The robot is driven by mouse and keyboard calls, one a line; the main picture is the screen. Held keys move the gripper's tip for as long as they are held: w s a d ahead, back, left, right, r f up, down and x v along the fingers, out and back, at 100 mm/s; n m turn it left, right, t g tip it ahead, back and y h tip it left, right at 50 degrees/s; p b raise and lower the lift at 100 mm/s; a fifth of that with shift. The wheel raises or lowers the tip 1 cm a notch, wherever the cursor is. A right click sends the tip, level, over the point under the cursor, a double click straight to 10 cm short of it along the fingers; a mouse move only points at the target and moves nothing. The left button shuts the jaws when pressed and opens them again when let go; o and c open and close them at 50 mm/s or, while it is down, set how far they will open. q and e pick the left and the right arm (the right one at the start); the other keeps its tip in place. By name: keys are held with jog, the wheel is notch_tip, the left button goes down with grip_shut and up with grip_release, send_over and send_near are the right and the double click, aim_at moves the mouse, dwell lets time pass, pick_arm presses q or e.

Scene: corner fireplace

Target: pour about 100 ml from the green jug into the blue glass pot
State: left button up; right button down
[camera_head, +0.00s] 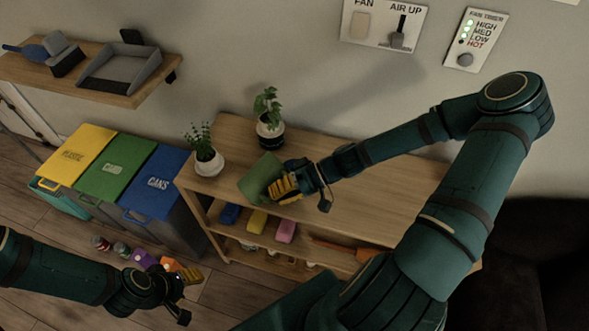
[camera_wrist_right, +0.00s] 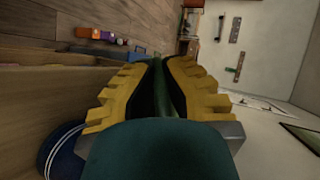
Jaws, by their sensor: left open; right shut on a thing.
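The green jug (camera_head: 256,180) is over the left part of the wooden shelf top, in front of the blue pot. It looks tilted; its contents are not visible. My right gripper (camera_head: 284,187) is shut on it; in the right wrist view a green strip (camera_wrist_right: 170,88) shows between the yellow fingers. The blue pot (camera_head: 271,138) has a pale band and holds a leafy plant. It stands at the back of the shelf top, apart from the jug; a blue, white-striped edge (camera_wrist_right: 60,150) shows at lower left in the wrist view. My left gripper (camera_head: 188,278) is open and empty, low above the floor.
A white pot with a plant (camera_head: 207,164) stands at the shelf top's left end. The shelf top (camera_head: 400,185) is clear to the right, under my right arm. Yellow (camera_head: 80,150), green (camera_head: 115,168) and blue (camera_head: 155,183) bins stand left. Small items lie on the floor.

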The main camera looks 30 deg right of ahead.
jog(key=shift+r, duration=0.2)
jog(key=shift+r+y, duration=0.25)
jog(key=shift+y, duration=0.15)
jog(key=f+h, duration=0.1)
jog(key=a+n+h+b, duration=0.1)
jog(key=h, duration=0.1)
jog(key=shift+w+a+f+g+b, duration=0.1)
jog(key=shift+w+f+g+b, duration=0.1)
jog(key=shift+f+g+b, duration=0.15)
jog(key=shift+w+a+f+h, duration=0.1)
jog(key=shift+a+f+h, duration=0.05)
jog(key=shift+a+h, duration=0.15)
jog(key=shift+f, duration=0.15)
jog(key=shift+f, duration=0.1)
jog(key=shift+a+f+h, duration=0.2)
jog(key=shift+h, duration=0.3)
dwell(1.1)
